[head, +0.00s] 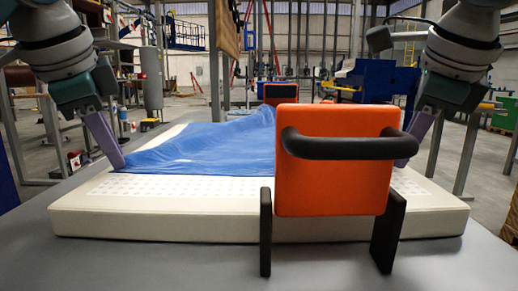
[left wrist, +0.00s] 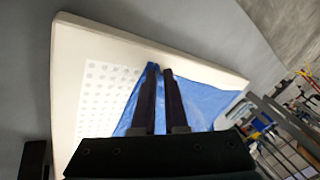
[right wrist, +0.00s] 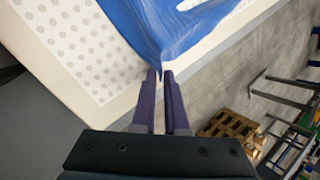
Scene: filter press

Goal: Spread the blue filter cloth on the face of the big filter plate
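The big filter plate (head: 150,222) is a cream slab lying flat, with a dotted face. The blue filter cloth (head: 215,147) lies rumpled over its far part, and the near strip of dots is bare. The cloth also shows in the left wrist view (left wrist: 200,100) and the right wrist view (right wrist: 150,25). My left gripper (left wrist: 160,68) is shut on the cloth's edge at the plate's left side. My right gripper (right wrist: 160,72) is shut on a cloth corner at the right side. In the head view the orange block hides the cloth's right part.
An orange block (head: 330,185) with a black bar handle and black legs stands at the plate's near edge. A similar orange block (head: 281,92) stands at the far edge. A wooden pallet (right wrist: 228,125) lies on the floor.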

